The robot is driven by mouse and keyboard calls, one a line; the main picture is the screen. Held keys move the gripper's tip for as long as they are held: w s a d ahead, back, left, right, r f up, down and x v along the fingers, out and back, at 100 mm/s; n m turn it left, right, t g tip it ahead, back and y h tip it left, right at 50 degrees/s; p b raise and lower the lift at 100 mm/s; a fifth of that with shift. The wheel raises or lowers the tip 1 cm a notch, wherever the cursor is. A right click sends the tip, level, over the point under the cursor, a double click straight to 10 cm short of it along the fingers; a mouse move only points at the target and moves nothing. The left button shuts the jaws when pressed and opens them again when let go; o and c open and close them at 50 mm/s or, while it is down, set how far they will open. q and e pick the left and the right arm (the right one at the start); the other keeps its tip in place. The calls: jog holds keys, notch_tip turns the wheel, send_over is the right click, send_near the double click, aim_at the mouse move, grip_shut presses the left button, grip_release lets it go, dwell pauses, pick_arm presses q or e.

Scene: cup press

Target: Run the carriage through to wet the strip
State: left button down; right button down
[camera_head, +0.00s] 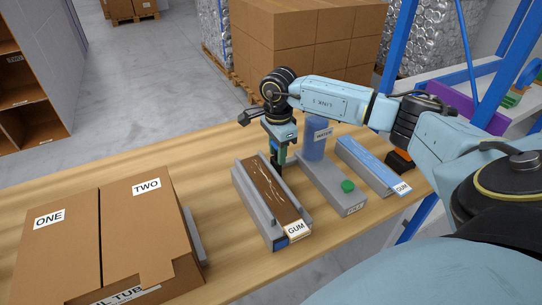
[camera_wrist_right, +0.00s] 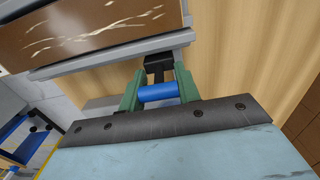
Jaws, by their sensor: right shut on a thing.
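A brown strip (camera_head: 266,191) with pale wavy marks lies in a long grey tray (camera_head: 241,191) that bears a GUM label at its near end. My right gripper (camera_head: 278,168) reaches down at the tray's right side, near the strip's far half. In the wrist view my right gripper (camera_wrist_right: 158,82) has green fingers shut on a blue round bar (camera_wrist_right: 158,92), with a black block beyond it. The tray's side and brown strip (camera_wrist_right: 95,27) show above. I cannot tell whether the blue bar belongs to a carriage. My left gripper is out of view.
Right of the tray stand a grey rail (camera_head: 330,189) with a green knob (camera_head: 347,186), a blue cylinder (camera_head: 314,146) with a label, and a blue strip (camera_head: 367,164) with a GUM label. A cardboard box (camera_head: 97,245) marked ONE and TWO stands left.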

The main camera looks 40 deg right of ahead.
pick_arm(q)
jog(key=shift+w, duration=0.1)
pick_arm(e)
jog(key=shift+w+r, duration=0.1)
jog(key=shift+w, duration=0.05)
jog(key=c, duration=1.2)
grip_release()
jog(key=shift+w+d, duration=0.1)
jog(key=shift+c, duration=0.2)
jog(key=shift+o, duration=1.2)
jog(key=shift+w, duration=0.1)
notch_tip(320, 180, up, 12)
jog(key=shift+r+p, duration=0.15)
jog(key=shift+p, duration=0.4)
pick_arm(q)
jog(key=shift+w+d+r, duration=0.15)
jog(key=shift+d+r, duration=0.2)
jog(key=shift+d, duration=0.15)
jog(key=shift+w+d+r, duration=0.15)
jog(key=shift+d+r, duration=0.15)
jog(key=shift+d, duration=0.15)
pick_arm(e)
jog(key=shift+r, duration=0.5)
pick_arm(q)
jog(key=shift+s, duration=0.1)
pick_arm(e)
jog(key=shift+s, duration=0.2)
